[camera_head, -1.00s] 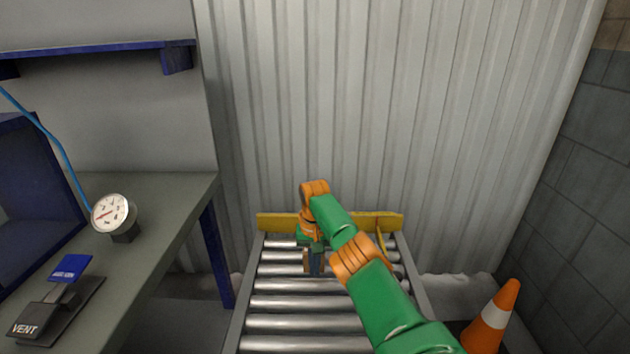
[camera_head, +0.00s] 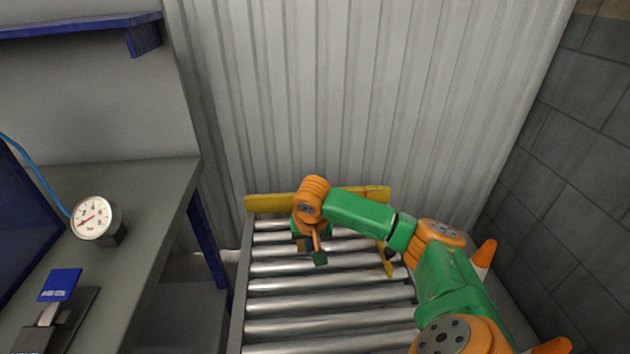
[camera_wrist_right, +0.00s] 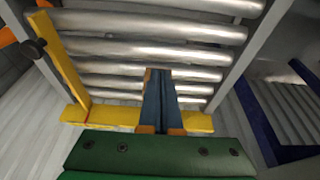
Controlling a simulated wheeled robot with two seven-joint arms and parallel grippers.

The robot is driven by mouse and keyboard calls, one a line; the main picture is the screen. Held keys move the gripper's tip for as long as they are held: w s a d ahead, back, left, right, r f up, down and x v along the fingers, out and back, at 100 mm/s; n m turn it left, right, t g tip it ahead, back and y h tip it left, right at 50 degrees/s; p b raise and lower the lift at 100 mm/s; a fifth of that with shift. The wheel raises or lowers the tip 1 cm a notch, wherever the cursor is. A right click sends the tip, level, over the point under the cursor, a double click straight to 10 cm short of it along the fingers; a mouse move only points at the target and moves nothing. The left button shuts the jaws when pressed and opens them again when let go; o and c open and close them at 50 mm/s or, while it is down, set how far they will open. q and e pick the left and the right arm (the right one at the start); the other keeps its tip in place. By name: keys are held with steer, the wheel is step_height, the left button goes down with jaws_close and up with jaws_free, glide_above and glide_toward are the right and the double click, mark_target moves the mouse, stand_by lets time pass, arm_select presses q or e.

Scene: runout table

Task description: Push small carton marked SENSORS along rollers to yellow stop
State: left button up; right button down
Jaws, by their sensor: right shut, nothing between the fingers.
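The yellow stop (camera_head: 268,203) runs across the far end of the rollers (camera_head: 330,290) in the head view; my right arm hides its middle. It also shows low in the right wrist view (camera_wrist_right: 100,115), partly behind my gripper. My right gripper (camera_head: 319,257) points down over the far rollers, just in front of the stop. In the right wrist view its two dark blue fingers (camera_wrist_right: 159,75) are together with nothing between them. I see no carton marked SENSORS in either current view. My left gripper is out of view.
A yellow bar with a dark knob (camera_wrist_right: 62,60) stands along one side of the rollers. A grey bench with a gauge (camera_head: 95,219) and a blue block (camera_head: 60,285) is at left. A corrugated wall closes the back.

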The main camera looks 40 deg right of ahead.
steer(key=b+x, duration=0.2)
steer(key=x, duration=0.7)
steer(key=shift+w+d+f, duration=0.1)
steer(key=shift+w+f, duration=0.05)
steer(key=shift+w+d+r+b, duration=0.2)
steer(key=shift+w+d+b, duration=0.2)
steer(key=shift+w+d, duration=0.55)
steer(key=shift+w+d+r, duration=0.1)
steer(key=shift+w+d, duration=0.15)
steer(key=shift+w, duration=0.15)
